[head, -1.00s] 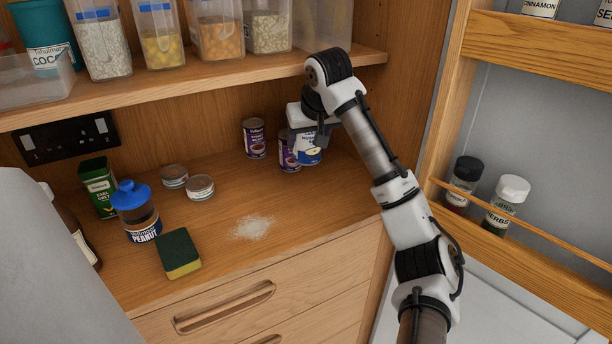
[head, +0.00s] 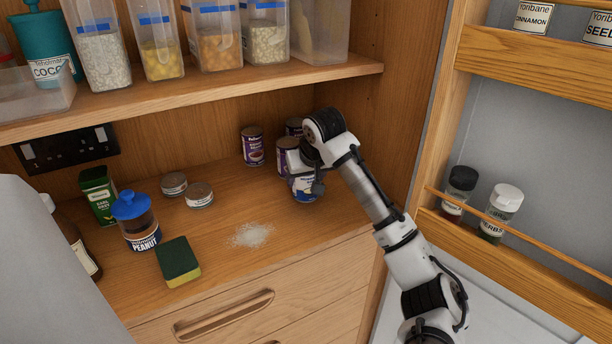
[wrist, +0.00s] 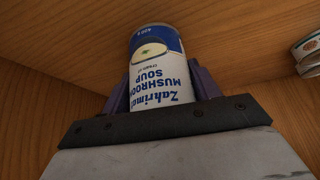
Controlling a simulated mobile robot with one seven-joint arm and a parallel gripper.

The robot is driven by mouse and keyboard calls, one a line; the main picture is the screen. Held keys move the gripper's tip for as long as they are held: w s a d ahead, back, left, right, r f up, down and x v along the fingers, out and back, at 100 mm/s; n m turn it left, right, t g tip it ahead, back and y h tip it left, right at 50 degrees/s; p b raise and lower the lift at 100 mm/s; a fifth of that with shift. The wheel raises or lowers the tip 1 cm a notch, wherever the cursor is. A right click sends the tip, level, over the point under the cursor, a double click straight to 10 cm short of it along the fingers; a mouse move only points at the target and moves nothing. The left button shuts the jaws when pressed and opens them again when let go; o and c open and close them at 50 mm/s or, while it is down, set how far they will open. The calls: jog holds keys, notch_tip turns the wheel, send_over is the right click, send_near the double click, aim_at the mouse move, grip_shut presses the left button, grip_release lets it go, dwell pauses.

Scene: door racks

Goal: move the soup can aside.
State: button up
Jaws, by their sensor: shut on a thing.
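The soup can (head: 304,191), blue and white, is partly hidden behind my gripper (head: 306,172) in the head view. In the wrist view the soup can (wrist: 158,62) carries a "Mushroom Soup" label, upside down in the picture. My gripper (wrist: 162,88) is shut on it, with a purple-grey finger on each side. The can looks upright, low over the wooden counter (head: 330,222) toward its front right. I cannot tell whether its base touches the counter.
Purple cans (head: 253,147) stand at the back, with another (head: 286,157) just behind my gripper. A white spill (head: 251,235), a sponge (head: 178,262) and two flat tins (head: 199,195) lie to the left. The door rack (head: 520,240) is on the right.

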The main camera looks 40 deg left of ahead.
jog(key=o, duration=1.2)
jog(key=b+v, duration=0.2)
jog(key=v, duration=1)
jog(key=shift+r, duration=0.15)
